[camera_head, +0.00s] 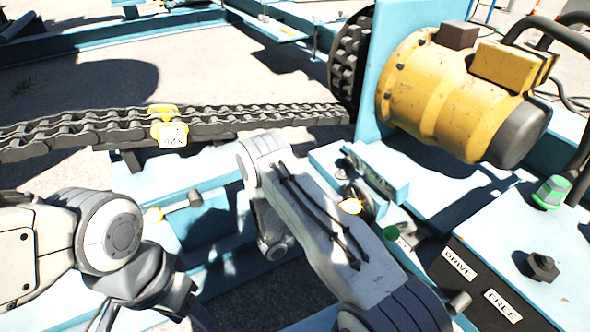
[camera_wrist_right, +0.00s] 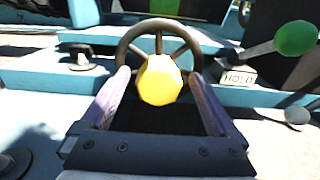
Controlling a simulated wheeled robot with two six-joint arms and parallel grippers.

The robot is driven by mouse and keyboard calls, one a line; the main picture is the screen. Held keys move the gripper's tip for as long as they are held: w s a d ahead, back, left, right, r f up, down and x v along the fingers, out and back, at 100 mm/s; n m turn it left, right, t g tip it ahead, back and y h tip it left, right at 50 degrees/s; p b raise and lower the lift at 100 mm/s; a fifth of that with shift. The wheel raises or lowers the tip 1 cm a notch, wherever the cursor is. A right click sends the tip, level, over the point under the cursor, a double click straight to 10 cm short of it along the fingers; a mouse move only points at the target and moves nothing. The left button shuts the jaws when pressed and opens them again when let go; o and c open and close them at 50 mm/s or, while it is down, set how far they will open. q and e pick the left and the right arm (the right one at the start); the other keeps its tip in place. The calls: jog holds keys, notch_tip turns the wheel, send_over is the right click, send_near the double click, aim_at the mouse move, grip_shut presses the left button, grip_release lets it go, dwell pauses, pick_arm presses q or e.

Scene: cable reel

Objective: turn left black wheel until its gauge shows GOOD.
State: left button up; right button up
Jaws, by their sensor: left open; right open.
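A black spoked wheel (camera_wrist_right: 186,48) with a yellow knob (camera_wrist_right: 160,80) stands ahead in the right wrist view. My right gripper (camera_wrist_right: 159,73) is open, with one finger on each side of the yellow knob; contact cannot be told. In the head view a dark wheel (camera_head: 366,206) with a yellow knob (camera_head: 350,206) shows in part behind my right arm. My left gripper (camera_head: 150,290) is low at the left, its fingertips unclear, away from that wheel. No gauge reading GOOD can be made out.
A green-knobbed lever (camera_wrist_right: 296,38) stands beside a HOLD label (camera_wrist_right: 238,78) right of the wheel. A chain (camera_head: 240,118) runs to a sprocket (camera_head: 348,60) near a yellow motor (camera_head: 440,90). A dark panel (camera_head: 480,285) reads DRIVE and FREE.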

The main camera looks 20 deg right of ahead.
jog(key=a+p, duration=0.3)
jog(key=a, duration=0.6)
jog(key=s+a+r+m+g+y+p, duration=0.1)
jog(key=r+p, duration=0.3)
jog(key=r, duration=0.4)
jog(key=s+a+r+m+g+y+p, duration=0.1)
jog(key=s+a+r+m+y+p, duration=0.1)
jog(key=r+p, duration=0.3)
jog(key=s+a+r+m+g+y+p, duration=0.1)
jog(key=a+r+m+p, duration=0.1)
jog(key=r, duration=1)
jog(key=a+p, duration=0.1)
jog(key=p, duration=0.1)
jog(key=shift+s+a+m+g+y+p, duration=0.3)
jog(key=shift+m+g+y+p, duration=0.1)
